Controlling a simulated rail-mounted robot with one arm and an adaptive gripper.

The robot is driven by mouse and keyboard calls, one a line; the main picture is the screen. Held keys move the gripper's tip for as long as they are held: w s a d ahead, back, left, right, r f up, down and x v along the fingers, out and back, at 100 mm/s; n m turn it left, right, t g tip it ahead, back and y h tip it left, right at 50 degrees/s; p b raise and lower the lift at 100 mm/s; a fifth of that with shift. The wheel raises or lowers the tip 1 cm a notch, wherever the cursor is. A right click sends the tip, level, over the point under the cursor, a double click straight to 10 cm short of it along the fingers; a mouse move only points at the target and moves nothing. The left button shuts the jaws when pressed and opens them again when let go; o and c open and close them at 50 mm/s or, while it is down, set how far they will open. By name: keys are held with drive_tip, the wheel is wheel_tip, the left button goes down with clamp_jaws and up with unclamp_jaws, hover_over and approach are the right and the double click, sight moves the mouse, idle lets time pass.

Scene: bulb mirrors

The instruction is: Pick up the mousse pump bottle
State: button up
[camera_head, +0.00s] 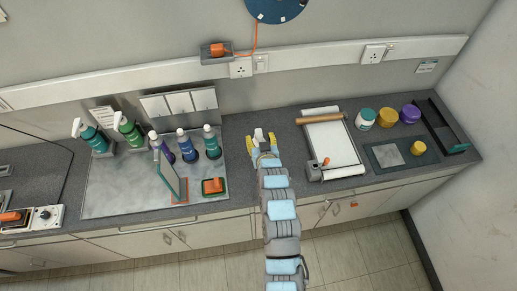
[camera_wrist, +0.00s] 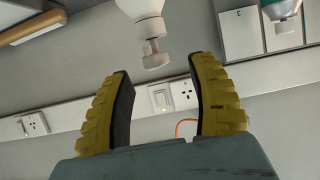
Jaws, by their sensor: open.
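The mousse pump bottle looks to be the white one with a white pump head (camera_head: 258,136), on the counter just beyond my gripper (camera_head: 265,151) in the head view. My fingers and wrist hide its lower part there. In the wrist view the white bottle (camera_wrist: 143,6) appears upside down at the top edge, its pump (camera_wrist: 153,48) pointing down. My gripper (camera_wrist: 161,68) is open with its two yellow padded fingers apart. The pump shows beyond and roughly between the fingertips; whether it is touched cannot be told, but nothing is gripped.
A white board (camera_head: 331,145) with a rolling pin (camera_head: 320,117) and several jars (camera_head: 388,116) are right. The wall is close behind.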

sight(258, 133)
drive_tip(key=shift+f+p+x, duration=0.25)
drive_tip(key=shift+p+x, duration=0.15)
drive_tip(key=shift+x, duration=2.2)
drive_tip(key=shift+s+d, duration=0.1)
drive_tip(key=shift+d, duration=0.05)
clamp_jaws()
